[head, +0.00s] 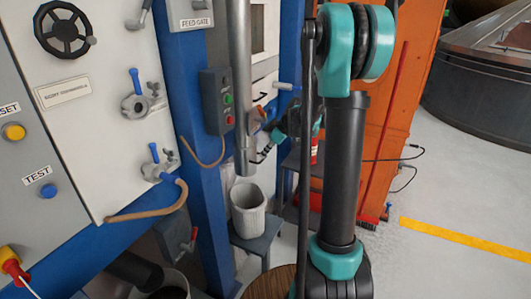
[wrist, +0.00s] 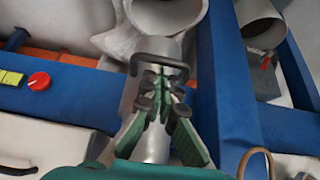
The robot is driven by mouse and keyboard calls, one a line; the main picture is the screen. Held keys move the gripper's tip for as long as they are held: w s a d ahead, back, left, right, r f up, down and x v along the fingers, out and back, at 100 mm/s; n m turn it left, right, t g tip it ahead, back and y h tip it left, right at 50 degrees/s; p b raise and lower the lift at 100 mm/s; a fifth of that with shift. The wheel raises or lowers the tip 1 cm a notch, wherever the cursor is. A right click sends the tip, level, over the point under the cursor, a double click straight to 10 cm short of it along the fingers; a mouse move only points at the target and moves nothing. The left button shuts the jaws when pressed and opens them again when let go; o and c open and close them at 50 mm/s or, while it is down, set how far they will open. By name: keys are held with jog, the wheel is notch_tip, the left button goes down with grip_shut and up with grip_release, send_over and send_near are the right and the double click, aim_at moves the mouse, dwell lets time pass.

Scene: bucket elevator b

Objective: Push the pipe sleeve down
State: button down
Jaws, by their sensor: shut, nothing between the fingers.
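The pipe sleeve (head: 245,148) is a grey metal tube around the lower end of the vertical grey pipe (head: 239,70) in the head view. In the wrist view the sleeve (wrist: 130,92) stands behind my fingers, and a dark bar handle (wrist: 158,42) crosses it. My gripper (head: 262,154) is beside the sleeve on its right, partly hidden by my arm. In the wrist view my gripper (wrist: 162,72) has its green and black fingers together, with the tips close to the handle and nothing held. I cannot tell whether the tips touch it.
A white bucket (head: 248,212) stands on a grey stool (head: 262,242) below the pipe. A blue post (head: 192,110) with a grey button box (head: 216,100) stands left of the pipe. An orange panel (head: 408,90) is behind my arm. Open floor (head: 470,190) lies to the right.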

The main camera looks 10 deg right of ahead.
jog(key=shift+f, duration=0.15)
notch_tip(320, 180, down, 12)
jog(key=shift+f, duration=0.2)
dwell(0.4)
